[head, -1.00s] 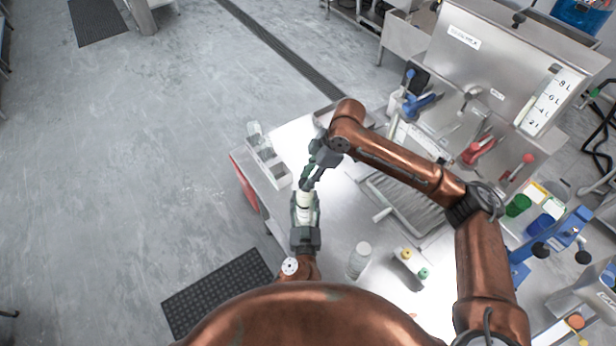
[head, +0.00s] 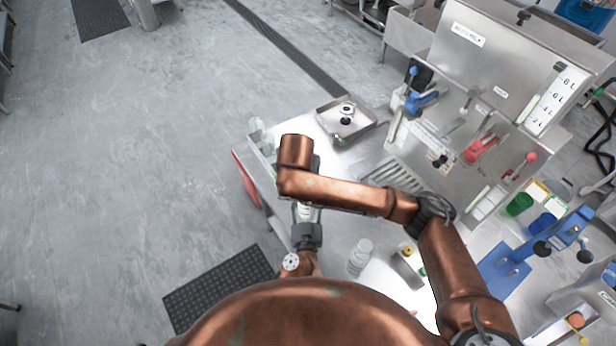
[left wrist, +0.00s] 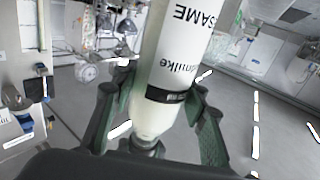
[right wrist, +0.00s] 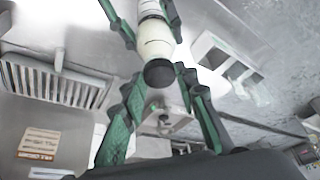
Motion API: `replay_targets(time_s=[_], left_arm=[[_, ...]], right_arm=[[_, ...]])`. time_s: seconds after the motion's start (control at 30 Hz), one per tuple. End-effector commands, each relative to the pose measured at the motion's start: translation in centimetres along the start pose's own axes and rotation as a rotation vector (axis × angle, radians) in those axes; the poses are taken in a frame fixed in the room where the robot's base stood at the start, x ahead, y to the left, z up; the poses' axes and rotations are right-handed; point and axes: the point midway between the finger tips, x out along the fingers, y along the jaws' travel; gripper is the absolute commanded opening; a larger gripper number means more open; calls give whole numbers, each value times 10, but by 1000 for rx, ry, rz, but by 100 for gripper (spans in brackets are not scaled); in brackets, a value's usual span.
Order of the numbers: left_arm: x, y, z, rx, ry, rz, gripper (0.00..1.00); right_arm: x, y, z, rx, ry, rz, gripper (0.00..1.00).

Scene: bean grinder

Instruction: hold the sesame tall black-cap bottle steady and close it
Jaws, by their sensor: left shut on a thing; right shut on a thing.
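The tall sesame bottle (left wrist: 185,45) fills the middle of the left wrist view, its label upside down and a black band around it. My left gripper (left wrist: 160,90) is shut on its body; in the head view this gripper (head: 306,222) is at the table's near left side. The black cap (right wrist: 158,73) faces the camera in the right wrist view, at the end of the cream bottle. My right gripper (right wrist: 158,80) is shut on the cap, with a finger on each side. In the head view my right arm hides it. Whether the cap is fully seated cannot be told.
A metal tray (head: 368,127) with a round black-and-white thing in it lies at the table's back. A clear bottle (head: 360,257) and a small block with coloured caps (head: 408,265) stand right of my left gripper. The steel machine (head: 480,80) fills the back right.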

Motion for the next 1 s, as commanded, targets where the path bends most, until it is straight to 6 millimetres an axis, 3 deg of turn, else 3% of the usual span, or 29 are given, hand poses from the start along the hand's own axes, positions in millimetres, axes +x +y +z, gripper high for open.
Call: replay_targets(time_s=[0.7, 1.0], left_arm=[[-1, 2, 0, 1, 0, 4, 0], [-1, 2, 0, 1, 0, 4, 0]], right_arm=[[4, -10, -10, 1243, -1, 514, 21], [4, -10, -11, 1354, 0, 558, 22]])
